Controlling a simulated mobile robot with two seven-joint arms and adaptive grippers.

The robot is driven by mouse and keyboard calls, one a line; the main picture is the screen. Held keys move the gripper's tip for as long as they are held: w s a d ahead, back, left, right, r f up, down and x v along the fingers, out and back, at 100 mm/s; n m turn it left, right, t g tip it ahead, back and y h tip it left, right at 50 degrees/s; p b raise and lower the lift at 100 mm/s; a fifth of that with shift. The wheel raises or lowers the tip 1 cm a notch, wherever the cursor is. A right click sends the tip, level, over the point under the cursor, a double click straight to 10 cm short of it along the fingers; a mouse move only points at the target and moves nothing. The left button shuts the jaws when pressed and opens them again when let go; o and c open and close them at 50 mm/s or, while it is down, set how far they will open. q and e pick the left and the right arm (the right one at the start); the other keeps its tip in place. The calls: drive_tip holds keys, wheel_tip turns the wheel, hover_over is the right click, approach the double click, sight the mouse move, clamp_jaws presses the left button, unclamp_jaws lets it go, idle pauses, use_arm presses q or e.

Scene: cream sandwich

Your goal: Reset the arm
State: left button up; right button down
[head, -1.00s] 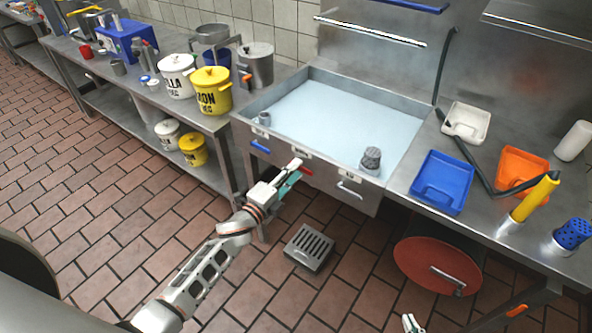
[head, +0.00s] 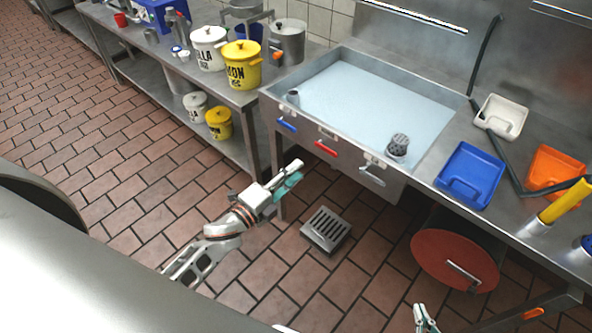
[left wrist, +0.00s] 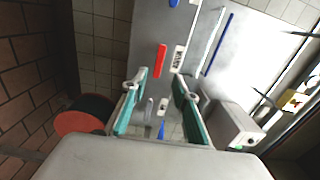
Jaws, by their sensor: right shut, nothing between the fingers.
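My left gripper (head: 290,178), white with teal finger pads, is out over the tiled floor in front of the sink, apart from its front panel. In the left wrist view its two fingers (left wrist: 158,100) stand apart with nothing held between them. The red handle (head: 326,148) on the sink front is beyond it, and it also shows in the left wrist view (left wrist: 160,61). My right gripper (head: 426,320) shows only at the bottom edge of the head view, shut and empty, low over the floor.
The sink (head: 375,105) has a blue handle (head: 286,125) and a grey handle (head: 372,176) on its front. A floor grate (head: 326,229) lies below. A round red lid-like disc (head: 440,262) is under the right counter. Blue (head: 470,172) and orange (head: 553,172) trays sit on top. Floor at left is clear.

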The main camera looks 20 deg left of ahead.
use_arm(q)
drive_tip(key=s+f+n+g+y, duration=0.1)
drive_tip(key=s+f+n+g, duration=0.2)
drive_tip(key=s+f+n, duration=0.3)
drive_tip(key=s+d+f+n+g+y, duration=0.1)
drive_tip(key=s+f+n+g+y, duration=0.1)
drive_tip(key=s+f+n, duration=0.4)
drive_tip(key=s+n+g, duration=0.1)
drive_tip(key=s+n, duration=0.4)
drive_tip(key=s, duration=0.3)
drive_tip(key=shift+d+f, duration=0.25)
drive_tip(key=shift+f, duration=0.05)
drive_tip(key=shift+s, duration=0.1)
